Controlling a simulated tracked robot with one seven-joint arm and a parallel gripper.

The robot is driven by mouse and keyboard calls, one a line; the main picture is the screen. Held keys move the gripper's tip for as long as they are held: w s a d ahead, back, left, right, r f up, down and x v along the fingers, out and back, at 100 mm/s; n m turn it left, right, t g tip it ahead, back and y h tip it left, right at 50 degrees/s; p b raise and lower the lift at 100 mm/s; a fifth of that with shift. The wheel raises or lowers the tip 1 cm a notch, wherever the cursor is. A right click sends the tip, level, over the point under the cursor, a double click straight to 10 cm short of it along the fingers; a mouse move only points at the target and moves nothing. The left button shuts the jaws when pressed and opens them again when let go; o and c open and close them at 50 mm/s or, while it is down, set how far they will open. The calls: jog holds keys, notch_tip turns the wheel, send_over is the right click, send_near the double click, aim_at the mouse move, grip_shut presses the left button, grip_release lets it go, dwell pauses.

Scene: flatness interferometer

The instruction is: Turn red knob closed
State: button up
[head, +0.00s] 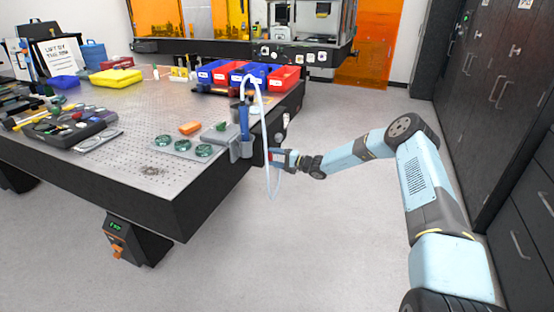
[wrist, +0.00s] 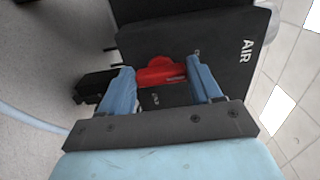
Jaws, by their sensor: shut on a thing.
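The red knob (wrist: 160,72) sits on a dark panel marked AIR (wrist: 205,50) in the wrist view. My gripper (wrist: 165,82) has its two blue fingers on either side of the knob, shut on it.
The perforated optical table (head: 130,150) fills the left, with green-topped round parts (head: 204,150) near its edge. A clear hose (head: 265,125) loops down beside my gripper. Dark cabinets (head: 500,90) stand at right. The floor between is clear.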

jog(key=shift+s+f, duration=0.2)
jog(key=shift+f, duration=0.2)
jog(key=o, duration=1.1)
jog(key=shift+w+r, duration=0.15)
jog(key=shift+c, duration=0.2)
jog(key=shift+d+r, duration=0.1)
jog(key=shift+d, duration=0.45)
jog(key=v, duration=1.2)
jog(key=shift+s+d, duration=0.25)
jog(key=shift+d, duration=0.05)
